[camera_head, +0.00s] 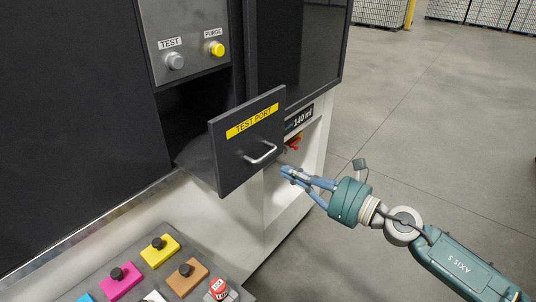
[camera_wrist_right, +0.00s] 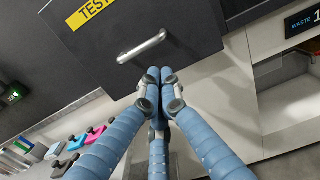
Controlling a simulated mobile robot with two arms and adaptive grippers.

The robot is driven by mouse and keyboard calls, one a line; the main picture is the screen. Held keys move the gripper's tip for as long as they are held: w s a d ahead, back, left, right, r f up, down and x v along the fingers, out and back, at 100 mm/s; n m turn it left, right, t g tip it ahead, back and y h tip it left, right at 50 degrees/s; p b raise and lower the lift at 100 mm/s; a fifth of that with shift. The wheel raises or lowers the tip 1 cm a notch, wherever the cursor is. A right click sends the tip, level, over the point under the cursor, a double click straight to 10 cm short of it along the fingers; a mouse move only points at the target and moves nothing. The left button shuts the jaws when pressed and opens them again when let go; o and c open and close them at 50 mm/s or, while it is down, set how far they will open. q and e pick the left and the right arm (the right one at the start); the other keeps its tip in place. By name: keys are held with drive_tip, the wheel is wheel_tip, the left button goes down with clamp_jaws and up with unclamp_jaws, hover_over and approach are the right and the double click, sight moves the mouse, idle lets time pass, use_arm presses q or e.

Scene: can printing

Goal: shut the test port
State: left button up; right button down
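The test port (camera_head: 240,140) is a dark drawer with a yellow label, and it stands pulled out of the machine's front. Its silver bar handle (camera_head: 261,153) is on the drawer face and also shows in the right wrist view (camera_wrist_right: 141,46). My right gripper (camera_head: 288,172) is just in front of and below the handle, with a small gap between them. In the right wrist view its blue fingers (camera_wrist_right: 160,78) are drawn together at the tips with nothing between them. My left gripper is not in either view.
The panel above has a grey TEST button (camera_head: 174,61) and a yellow PURGE button (camera_head: 216,48). Coloured blocks with black knobs, such as the yellow one (camera_head: 160,251), sit on a tray below. A red-topped can (camera_head: 219,289) stands there. The floor at right is clear.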

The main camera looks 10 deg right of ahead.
sight(268, 162)
drive_tip(key=p+x, duration=0.3)
drive_tip(key=x, duration=0.4)
drive_tip(key=shift+w+a, duration=0.1)
drive_tip(key=shift+a, duration=0.05)
